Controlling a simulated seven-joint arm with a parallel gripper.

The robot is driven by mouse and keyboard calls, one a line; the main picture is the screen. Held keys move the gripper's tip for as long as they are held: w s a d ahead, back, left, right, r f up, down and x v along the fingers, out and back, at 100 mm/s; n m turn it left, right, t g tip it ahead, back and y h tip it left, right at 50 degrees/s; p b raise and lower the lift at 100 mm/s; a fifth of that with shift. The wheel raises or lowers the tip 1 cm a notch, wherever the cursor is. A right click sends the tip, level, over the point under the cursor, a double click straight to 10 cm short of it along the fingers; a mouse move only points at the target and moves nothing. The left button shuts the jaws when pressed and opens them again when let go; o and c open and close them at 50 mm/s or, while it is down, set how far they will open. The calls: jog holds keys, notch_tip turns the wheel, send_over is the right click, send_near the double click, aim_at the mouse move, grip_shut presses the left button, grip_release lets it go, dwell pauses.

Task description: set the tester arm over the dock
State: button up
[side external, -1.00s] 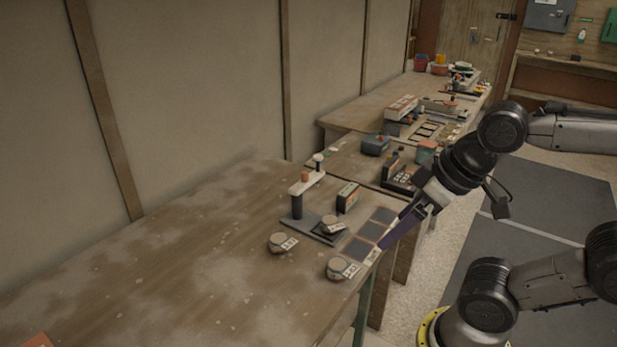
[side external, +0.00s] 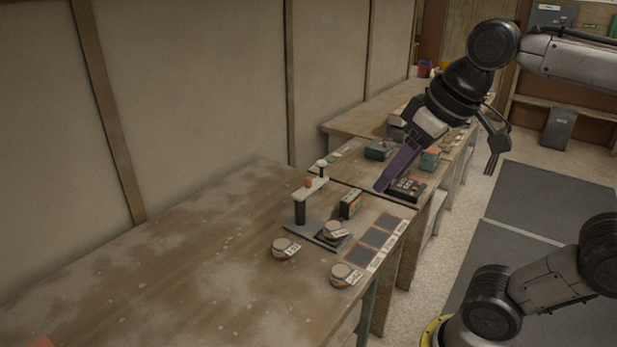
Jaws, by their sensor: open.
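The tester stands on the near table with a dark upright post (side external: 300,211) and a pale swing arm (side external: 312,188) on top. The arm points toward the back, with an orange knob (side external: 309,182) and a white-topped plunger (side external: 321,164) on it. The dock (side external: 318,239) is a dark plate to the right of the post, and a round labelled puck (side external: 333,230) sits on it. The arm lies off to the back of that puck. My gripper (side external: 381,188) is open and empty, its purple fingers in the air to the right of the tester.
Two more labelled pucks, one to the left (side external: 284,248) and one in front (side external: 344,275), sit on the table (side external: 190,270). A small dark box (side external: 350,204) stands behind the dock. Several dark square pads (side external: 376,238) line the right edge.

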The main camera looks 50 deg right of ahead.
jog(key=w+d+r+m+g, duration=0.1)
jog(key=w+d+r+m, duration=0.15)
jog(key=w+r, duration=0.75)
jog(key=m+g, duration=0.3)
jog(key=g, duration=0.1)
send_over(308, 178)
notch_tip(308, 178, down, 20)
notch_tip(308, 178, down, 13)
jog(key=shift+f, duration=0.2)
grip_shut()
jog(key=shift+r, duration=0.1)
